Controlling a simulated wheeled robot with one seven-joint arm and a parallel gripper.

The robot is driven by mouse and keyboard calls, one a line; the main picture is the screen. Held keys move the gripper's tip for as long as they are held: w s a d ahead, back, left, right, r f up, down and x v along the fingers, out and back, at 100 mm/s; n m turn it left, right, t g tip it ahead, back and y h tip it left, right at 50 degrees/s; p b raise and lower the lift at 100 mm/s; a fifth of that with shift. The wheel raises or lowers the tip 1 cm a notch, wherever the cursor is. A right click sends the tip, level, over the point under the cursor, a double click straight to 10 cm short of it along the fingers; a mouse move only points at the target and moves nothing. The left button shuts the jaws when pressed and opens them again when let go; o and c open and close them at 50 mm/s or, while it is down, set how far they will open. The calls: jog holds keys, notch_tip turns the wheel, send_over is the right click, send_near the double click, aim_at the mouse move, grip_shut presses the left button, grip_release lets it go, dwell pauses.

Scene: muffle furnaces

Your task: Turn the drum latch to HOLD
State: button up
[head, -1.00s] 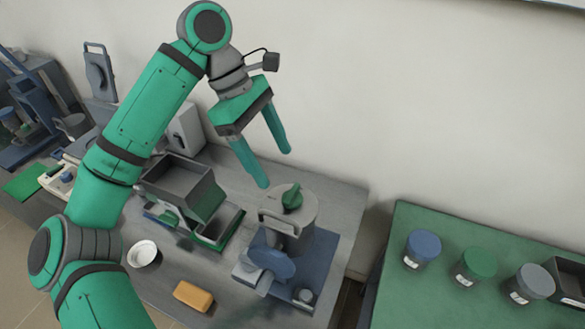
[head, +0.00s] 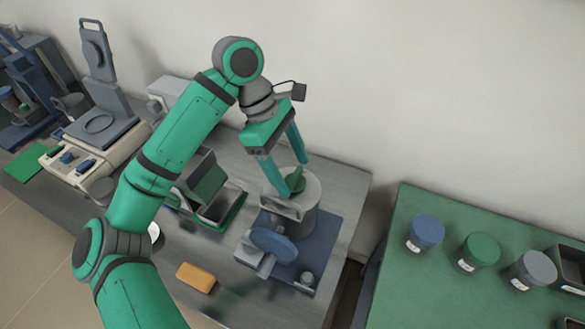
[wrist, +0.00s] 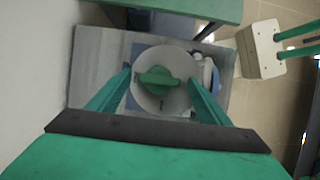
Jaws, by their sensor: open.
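The drum latch is a green bar-shaped knob (head: 298,179) on the flat top of a grey drum (head: 308,211). In the wrist view the knob (wrist: 158,82) lies roughly crosswise, slightly tilted, on the pale round top (wrist: 161,106). Small dark marks show near the rim there, too small to read. My gripper (head: 294,182) points down over the drum in the head view, its fingers apart and the knob between them. In the wrist view the open fingers (wrist: 159,68) stand on the left and right of the knob, with gaps. Contact cannot be seen.
The drum stands on a blue base (head: 322,250) with a blue disc (head: 273,242) in front. A grey hopper on a green tray (head: 234,214) and a yellow block (head: 196,278) are nearby. A green table (head: 400,285) with several lidded jars is at right.

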jog(key=shift+d+f, duration=0.1)
jog(key=shift+f, duration=0.2)
jog(key=c, duration=1)
jog(key=shift+c, duration=0.2)
